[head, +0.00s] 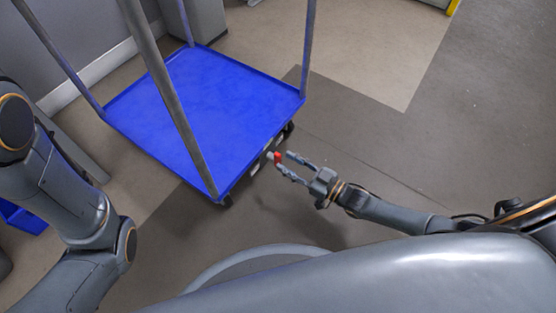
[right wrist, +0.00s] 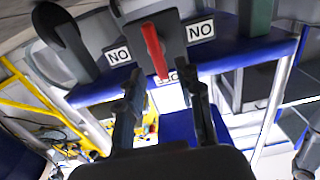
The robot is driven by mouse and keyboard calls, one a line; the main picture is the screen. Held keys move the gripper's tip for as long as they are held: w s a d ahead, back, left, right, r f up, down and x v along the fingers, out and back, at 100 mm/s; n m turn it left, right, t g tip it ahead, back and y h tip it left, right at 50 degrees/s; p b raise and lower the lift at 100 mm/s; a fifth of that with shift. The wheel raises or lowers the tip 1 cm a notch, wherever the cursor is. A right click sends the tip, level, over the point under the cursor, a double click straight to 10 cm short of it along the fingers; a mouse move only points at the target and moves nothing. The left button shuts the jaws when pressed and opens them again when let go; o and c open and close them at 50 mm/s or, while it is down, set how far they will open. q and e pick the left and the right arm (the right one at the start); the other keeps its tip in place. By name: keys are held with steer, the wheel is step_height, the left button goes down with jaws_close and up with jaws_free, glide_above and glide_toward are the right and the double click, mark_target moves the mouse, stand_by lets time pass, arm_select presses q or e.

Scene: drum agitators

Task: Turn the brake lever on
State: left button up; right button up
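The brake lever (head: 277,157) is a small red handle at the lower edge of a blue trolley (head: 205,110). In the right wrist view the red lever (right wrist: 154,52) hangs from a grey plate between two "NO" labels. My right gripper (head: 283,161) is open, with its fingertips close to the lever. In the right wrist view the two fingers (right wrist: 163,88) stand apart, and the lever's lower end shows between and just beyond their tips. Whether a finger touches it I cannot tell. My left arm shows at the left, but its gripper is out of view.
The trolley has grey upright posts (head: 165,90) at its corners and dark wheels (head: 226,201) beneath. A blue bin (head: 22,217) lies at the far left. The grey floor (head: 400,150) to the right of the trolley is clear.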

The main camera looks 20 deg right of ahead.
mark_target(281, 159)
steer(key=shift+b+x, duration=0.65)
steer(key=shift+x, duration=1.55)
steer(key=shift+c, duration=0.4)
jaws_close()
